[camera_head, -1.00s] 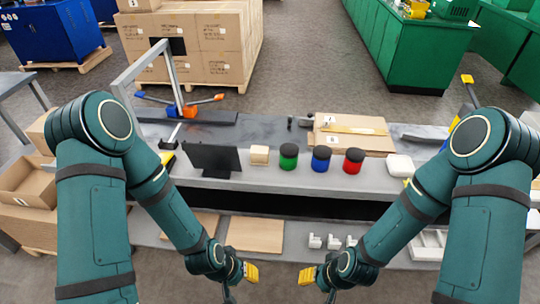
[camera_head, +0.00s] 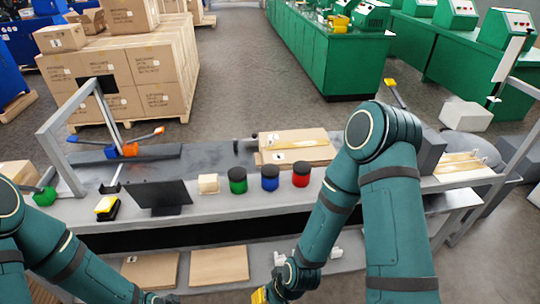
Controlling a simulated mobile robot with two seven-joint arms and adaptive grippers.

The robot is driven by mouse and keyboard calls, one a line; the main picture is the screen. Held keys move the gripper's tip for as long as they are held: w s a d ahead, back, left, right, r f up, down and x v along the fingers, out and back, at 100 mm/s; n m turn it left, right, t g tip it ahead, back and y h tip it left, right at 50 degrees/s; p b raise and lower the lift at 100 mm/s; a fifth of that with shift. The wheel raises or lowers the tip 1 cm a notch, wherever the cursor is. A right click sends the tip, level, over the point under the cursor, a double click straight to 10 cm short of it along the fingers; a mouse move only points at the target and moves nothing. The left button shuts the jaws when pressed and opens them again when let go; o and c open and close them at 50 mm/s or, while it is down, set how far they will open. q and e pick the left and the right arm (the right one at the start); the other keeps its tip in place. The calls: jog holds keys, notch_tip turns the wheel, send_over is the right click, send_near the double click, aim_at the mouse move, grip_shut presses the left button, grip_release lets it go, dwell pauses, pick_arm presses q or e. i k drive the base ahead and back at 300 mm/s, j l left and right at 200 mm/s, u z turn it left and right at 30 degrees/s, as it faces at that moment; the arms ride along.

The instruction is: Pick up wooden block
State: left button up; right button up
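The wooden block (camera_head: 208,184) is a small pale cube on the grey workbench (camera_head: 335,197), between a black screen and a green jar. My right gripper (camera_head: 262,295) is at the bottom edge, in front of and below the bench top, well apart from the block. Only part of its yellow tip shows, so its opening is unclear. My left arm comes in at the lower left. Its gripper end is dark and cut off by the bottom edge, with no fingertips visible.
A black screen (camera_head: 160,196) stands left of the block. Green (camera_head: 238,181), blue (camera_head: 270,179) and red (camera_head: 301,176) jars with black lids stand to its right. Flat cardboard (camera_head: 295,148) lies behind them. Brown panels (camera_head: 219,266) lie on the lower shelf. A grey frame (camera_head: 62,150) rises at left.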

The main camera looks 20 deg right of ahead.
aim_at(208, 184)
jog(key=i+j, duration=0.15)
jog(key=j, duration=0.15)
jog(key=i+j, duration=0.1)
jog(key=j, duration=0.25)
jog(key=i+j, duration=0.15)
jog(key=j, duration=0.15)
jog(key=i+j+z, duration=0.2)
jog(key=j, duration=0.25)
jog(key=j+z, duration=0.2)
jog(key=j, duration=0.25)
jog(key=i, duration=0.05)
